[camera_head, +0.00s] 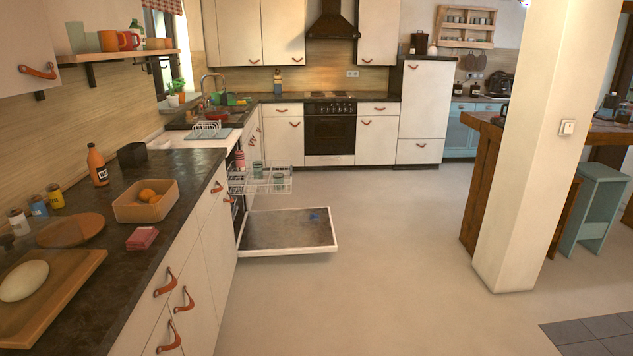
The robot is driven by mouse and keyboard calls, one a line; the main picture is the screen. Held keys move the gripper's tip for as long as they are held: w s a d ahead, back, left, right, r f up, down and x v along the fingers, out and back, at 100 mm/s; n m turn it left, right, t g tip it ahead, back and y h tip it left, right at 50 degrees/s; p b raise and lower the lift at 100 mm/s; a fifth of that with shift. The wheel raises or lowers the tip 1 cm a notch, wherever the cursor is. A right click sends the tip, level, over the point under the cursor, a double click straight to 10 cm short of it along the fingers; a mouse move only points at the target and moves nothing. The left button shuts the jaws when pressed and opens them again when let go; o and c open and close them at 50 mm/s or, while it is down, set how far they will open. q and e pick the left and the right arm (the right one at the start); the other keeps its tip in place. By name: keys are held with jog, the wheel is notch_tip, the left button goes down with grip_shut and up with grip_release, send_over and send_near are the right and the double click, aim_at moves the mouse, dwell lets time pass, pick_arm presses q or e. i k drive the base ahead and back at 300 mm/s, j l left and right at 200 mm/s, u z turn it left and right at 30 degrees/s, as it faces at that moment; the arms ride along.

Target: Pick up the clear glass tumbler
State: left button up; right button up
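I cannot clearly make out a clear glass tumbler. The pulled-out upper rack (262,187) of the open dishwasher holds a few small cup-like items. One greenish item (258,170) stands toward the back of the rack and another (278,178) stands further right. They are too small to tell whether either is clear glass. A red-and-white striped item (240,160) shows at the rack's back left. Neither of my grippers is in view.
The dishwasher door (288,230) lies open, low over the floor. The left counter holds an orange bottle (98,168), a box of oranges (130,211), a pink box (142,238) and a tray (78,268). A white pillar (525,150) stands right. The middle floor (390,260) is clear.

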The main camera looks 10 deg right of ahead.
aim_at(278, 177)
jog(key=i+z, duration=0.4)
jog(key=i+j+z, duration=0.2)
jog(key=i+z, duration=0.25)
jog(key=k, duration=0.1)
